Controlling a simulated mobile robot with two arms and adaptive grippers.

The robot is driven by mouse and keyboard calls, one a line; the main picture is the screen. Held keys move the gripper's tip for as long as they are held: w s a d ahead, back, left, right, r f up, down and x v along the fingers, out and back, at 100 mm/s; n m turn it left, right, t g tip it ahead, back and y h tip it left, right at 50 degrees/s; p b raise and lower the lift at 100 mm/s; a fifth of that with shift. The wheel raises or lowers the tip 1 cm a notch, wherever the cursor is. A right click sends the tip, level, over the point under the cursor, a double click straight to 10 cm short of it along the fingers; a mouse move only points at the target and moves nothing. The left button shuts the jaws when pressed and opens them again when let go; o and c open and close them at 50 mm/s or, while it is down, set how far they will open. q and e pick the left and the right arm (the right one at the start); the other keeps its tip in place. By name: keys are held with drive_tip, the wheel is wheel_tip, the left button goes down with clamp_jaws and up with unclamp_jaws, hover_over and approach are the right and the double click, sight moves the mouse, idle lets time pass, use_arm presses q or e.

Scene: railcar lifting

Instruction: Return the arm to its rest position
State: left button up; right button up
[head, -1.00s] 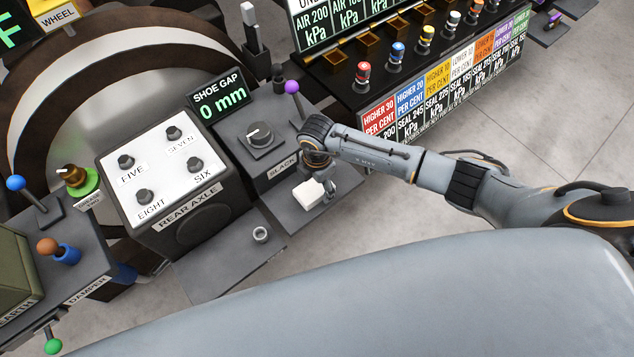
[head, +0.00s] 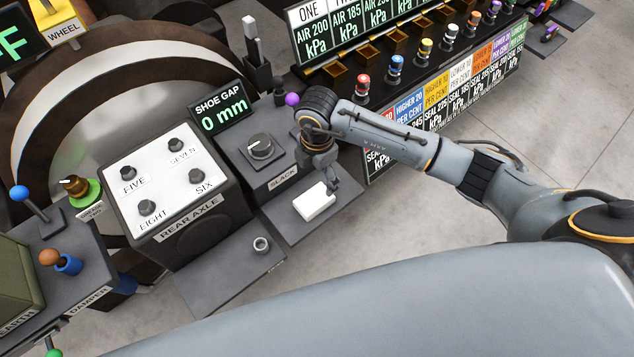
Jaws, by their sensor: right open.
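My right arm comes in from the right and ends over the slack control box. My right gripper (head: 331,183) points down at the box's right side, small and partly hidden by the wrist; its fingers are open. A white block (head: 315,202) lies on the dark plate just below and left of the fingertips, and I cannot tell whether they touch it. The slack box (head: 262,160) with its black knob (head: 260,147) is left of the wrist. My left gripper is not in view.
The rear axle box (head: 180,190) with several black knobs stands left of the slack box. A shoe gap display (head: 222,108) reads 0 mm. A purple-knobbed lever (head: 292,99) is close to my wrist. A rack of coloured plugs (head: 425,47) stands behind the arm.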

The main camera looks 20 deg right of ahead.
drive_tip(key=shift+r, duration=0.75)
